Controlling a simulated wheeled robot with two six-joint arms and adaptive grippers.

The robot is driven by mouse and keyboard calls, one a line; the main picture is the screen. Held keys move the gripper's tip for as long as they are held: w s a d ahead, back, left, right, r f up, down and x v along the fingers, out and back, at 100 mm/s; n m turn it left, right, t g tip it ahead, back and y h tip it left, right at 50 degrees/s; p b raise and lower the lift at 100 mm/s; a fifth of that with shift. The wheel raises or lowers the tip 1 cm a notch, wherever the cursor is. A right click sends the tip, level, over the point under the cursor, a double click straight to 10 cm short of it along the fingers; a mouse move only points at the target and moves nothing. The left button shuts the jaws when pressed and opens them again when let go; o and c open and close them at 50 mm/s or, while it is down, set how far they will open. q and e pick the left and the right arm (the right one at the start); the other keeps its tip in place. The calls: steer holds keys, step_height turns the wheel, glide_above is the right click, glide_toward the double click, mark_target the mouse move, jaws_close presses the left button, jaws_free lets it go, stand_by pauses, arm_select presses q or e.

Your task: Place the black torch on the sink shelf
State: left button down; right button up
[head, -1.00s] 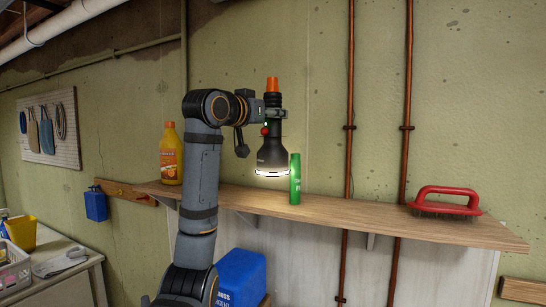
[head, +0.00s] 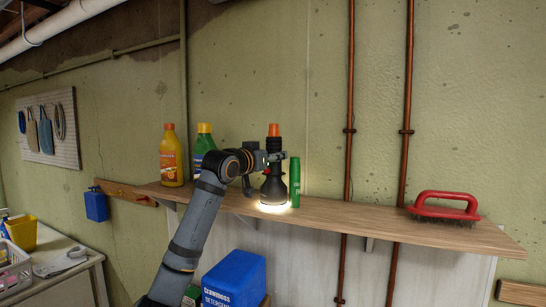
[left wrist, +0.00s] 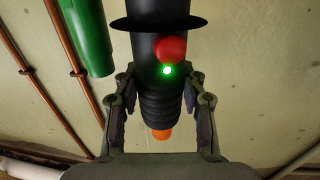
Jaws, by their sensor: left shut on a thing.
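The black torch (head: 273,188) is upright with its lit lens facing down and its orange end up. Its lens is at the surface of the wooden sink shelf (head: 345,212); I cannot tell whether it touches. My left gripper (head: 274,160) is shut around the torch body below the orange end. In the left wrist view the fingers (left wrist: 160,88) hold the torch (left wrist: 160,48) from both sides, with its red button and green light showing. My right gripper is not in view.
A green tube (head: 295,182) stands close right of the torch. A yellow bottle (head: 171,156) and a green bottle (head: 204,142) stand to the left. A red-handled brush (head: 445,205) lies at the right. The shelf between tube and brush is clear; copper pipes run behind.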

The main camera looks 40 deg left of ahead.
arm_select(q)
steer(key=shift+f, duration=0.1)
steer(key=c, duration=0.8)
jaws_free()
steer(key=shift+c, duration=0.2)
steer(key=shift+o, duration=0.4)
steer(key=shift+s, duration=0.1)
steer(key=s+d+b, duration=0.1)
steer(key=s+b, duration=0.6)
steer(key=s, duration=0.5)
steer(key=shift+d, duration=0.2)
